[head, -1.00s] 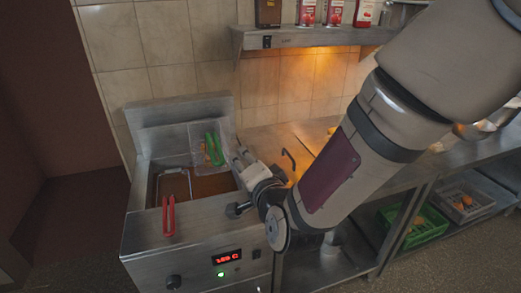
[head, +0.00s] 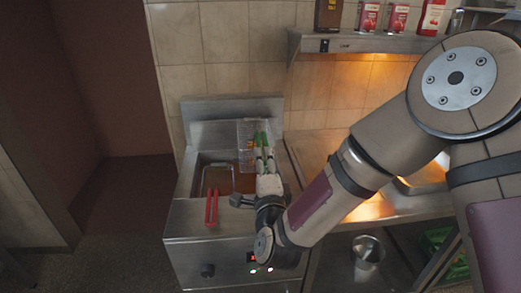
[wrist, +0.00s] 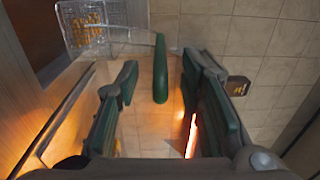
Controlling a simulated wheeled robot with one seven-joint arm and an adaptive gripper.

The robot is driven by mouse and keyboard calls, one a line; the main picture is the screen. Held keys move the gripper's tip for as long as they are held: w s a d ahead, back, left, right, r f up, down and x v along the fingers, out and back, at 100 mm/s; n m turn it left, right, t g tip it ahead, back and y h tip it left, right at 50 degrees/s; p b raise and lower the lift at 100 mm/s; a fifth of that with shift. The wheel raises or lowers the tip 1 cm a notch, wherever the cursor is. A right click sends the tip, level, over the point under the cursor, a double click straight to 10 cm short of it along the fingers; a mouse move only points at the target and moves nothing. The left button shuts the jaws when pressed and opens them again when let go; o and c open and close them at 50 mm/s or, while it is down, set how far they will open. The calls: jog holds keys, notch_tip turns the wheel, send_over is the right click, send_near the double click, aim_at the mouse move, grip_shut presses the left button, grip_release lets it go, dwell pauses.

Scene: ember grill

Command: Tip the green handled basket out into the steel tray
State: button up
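The green handled basket (head: 246,134) is a clear-looking wire basket with orange-yellow food in it, at the back right of the fryer well. It also shows at the upper left of the wrist view (wrist: 95,25). Its green handle (wrist: 160,70) stands between the two fingers of my gripper (wrist: 160,82), with a gap on both sides. My gripper is open; in the head view (head: 264,158) it is over the fryer's right side. A steel tray (head: 425,186) seems to sit in the lamp-lit counter, partly hidden by my arm.
A red handled basket (head: 211,207) sits in the fryer's left side. The fryer (head: 190,235) has a raised back panel. A shelf (head: 350,42) with bottles and cans hangs over the counter. A metal container (head: 368,250) and a green crate (head: 435,240) are below.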

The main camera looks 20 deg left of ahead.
aim_at(260, 146)
jog(key=x, duration=0.6)
jog(key=shift+w+a, duration=0.15)
jog(key=shift+w, duration=0.2)
grip_shut()
jog(key=c, duration=0.7)
grip_release()
grip_shut()
jog(key=shift+r, duration=0.25)
jog(key=shift+r+p, duration=1.2)
jog(key=shift+r, duration=1.1)
